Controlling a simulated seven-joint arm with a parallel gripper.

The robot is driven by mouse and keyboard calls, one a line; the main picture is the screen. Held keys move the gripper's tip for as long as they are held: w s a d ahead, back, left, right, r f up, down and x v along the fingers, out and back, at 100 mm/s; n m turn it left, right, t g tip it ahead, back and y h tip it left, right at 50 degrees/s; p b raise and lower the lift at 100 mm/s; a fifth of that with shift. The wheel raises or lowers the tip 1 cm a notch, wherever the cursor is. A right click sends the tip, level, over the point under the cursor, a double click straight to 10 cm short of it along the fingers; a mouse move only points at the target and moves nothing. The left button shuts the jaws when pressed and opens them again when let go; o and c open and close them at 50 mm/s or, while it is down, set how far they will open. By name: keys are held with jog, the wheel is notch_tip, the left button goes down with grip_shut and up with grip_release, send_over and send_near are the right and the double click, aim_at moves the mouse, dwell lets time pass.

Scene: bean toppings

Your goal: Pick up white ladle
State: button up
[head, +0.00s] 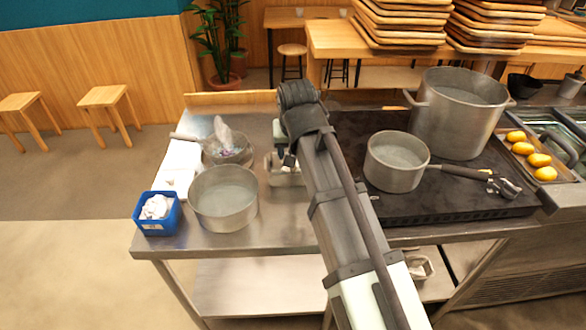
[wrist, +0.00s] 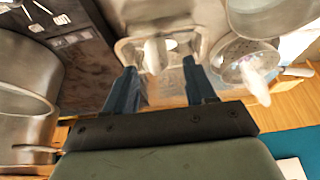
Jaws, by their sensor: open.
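My gripper (wrist: 159,70) is open in the wrist view, with one dark finger on each side of a white upright piece (wrist: 153,56), which looks like a ladle handle. This piece stands in a metal container (wrist: 127,50), and nothing shows clamped between the fingers. Another pale, long-handled piece (wrist: 256,84) rests in a strainer (wrist: 232,52) to the right; it also shows in the head view (head: 223,133). I cannot tell for sure which piece is the white ladle. In the head view my gripper (head: 287,160) is partly hidden by my arm, above the metal container (head: 287,178).
A wide metal pot (head: 224,198) and a blue box (head: 156,229) stand left of my arm. A saucepan (head: 396,170) and a tall pot (head: 460,130) stand on the dark stove (head: 440,208) to the right. The steel counter is clear in front of the container.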

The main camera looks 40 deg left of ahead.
jog(key=shift+x, duration=2.6)
jog(key=shift+d, duration=0.15)
grip_shut()
